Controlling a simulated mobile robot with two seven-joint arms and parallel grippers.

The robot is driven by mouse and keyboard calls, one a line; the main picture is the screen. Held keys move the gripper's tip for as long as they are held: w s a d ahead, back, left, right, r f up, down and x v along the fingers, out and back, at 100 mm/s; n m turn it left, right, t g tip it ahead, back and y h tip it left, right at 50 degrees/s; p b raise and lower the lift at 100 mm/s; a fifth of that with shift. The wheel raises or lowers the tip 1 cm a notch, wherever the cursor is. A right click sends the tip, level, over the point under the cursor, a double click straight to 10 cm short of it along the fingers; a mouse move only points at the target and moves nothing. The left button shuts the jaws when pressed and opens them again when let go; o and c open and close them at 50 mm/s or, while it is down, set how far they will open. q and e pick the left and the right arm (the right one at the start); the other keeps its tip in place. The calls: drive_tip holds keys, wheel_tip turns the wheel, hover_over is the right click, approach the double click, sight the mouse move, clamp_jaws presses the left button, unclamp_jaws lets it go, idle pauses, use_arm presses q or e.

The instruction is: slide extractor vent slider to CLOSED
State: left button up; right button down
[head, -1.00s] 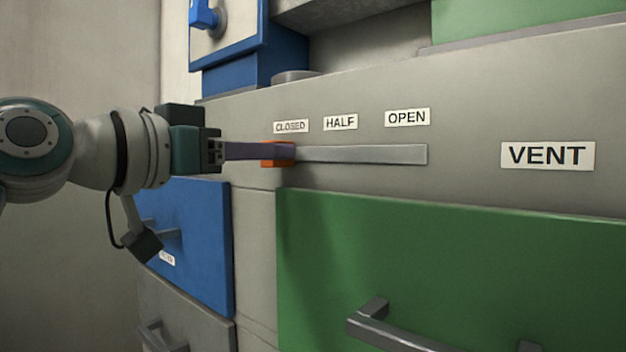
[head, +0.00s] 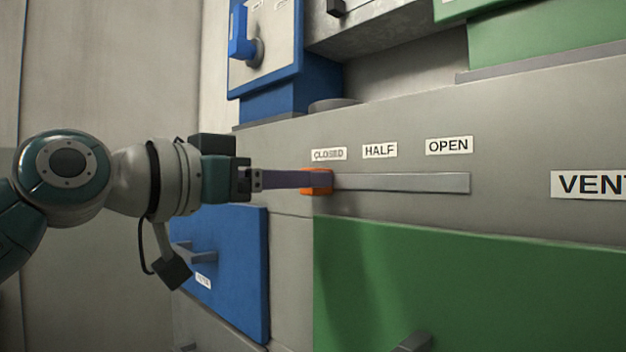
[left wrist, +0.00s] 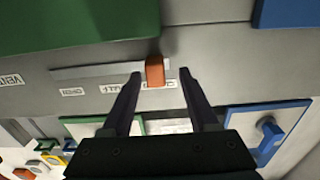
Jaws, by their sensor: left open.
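The orange vent slider (head: 317,181) sits at the left end of its grey track (head: 410,183), under the CLOSED label (head: 329,154). The HALF label (head: 379,150) and OPEN label (head: 449,145) stand further right along the track. My left gripper (head: 310,180) reaches in from the left at the slider. In the left wrist view, the fingers of my left gripper (left wrist: 160,78) are spread apart, with the orange slider (left wrist: 155,71) between their tips and a gap visible on each side. My right gripper is not in view.
A VENT label (head: 595,185) is on the panel at the right. Below are a green front (head: 450,285) with a handle (head: 412,342) and a blue front (head: 235,265). A blue unit with a knob (head: 243,35) is above left.

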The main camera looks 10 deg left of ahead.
use_arm(q)
drive_tip(key=b+v, duration=0.1)
drive_tip(key=v, duration=0.7)
drive_tip(key=shift+s+a, duration=0.2)
drive_tip(key=shift+s, duration=0.15)
